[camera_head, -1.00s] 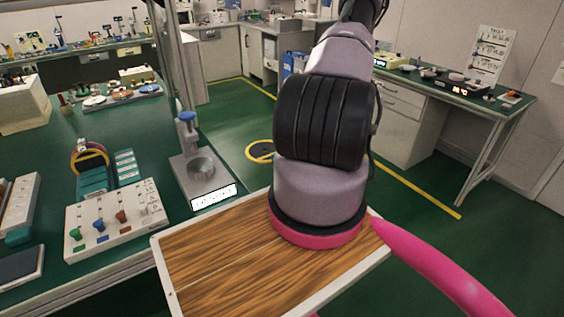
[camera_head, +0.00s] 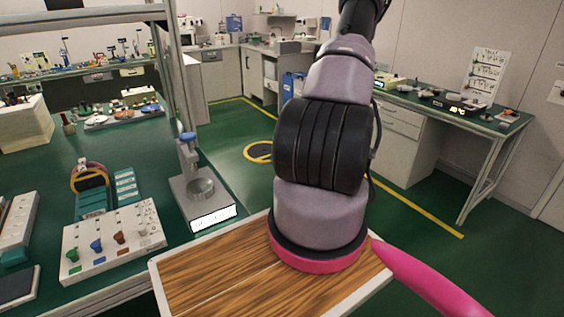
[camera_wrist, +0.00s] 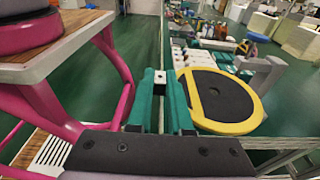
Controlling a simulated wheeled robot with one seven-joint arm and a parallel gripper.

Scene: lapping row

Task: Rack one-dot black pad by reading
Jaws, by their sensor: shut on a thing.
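A black round pad (camera_wrist: 236,101) with a yellow rim is held at my gripper (camera_wrist: 160,104) in the wrist view. The teal jaws are shut at its left edge, and a small pale mark shows near its middle. In the head view the pad (camera_head: 258,152) shows just left of my forearm, which hides the jaws. A teal rack (camera_head: 93,196) on the left bench holds upright discs with yellow and reddish rims. A gauge stand (camera_head: 191,192) with a blue knob and a round metal seat stands at the bench edge. Its white display (camera_head: 213,218) is too small to read.
A white panel (camera_head: 112,240) with several coloured knobs stands in front of the rack. The green floor between the benches is open. The right bench (camera_head: 440,104) carries small instruments.

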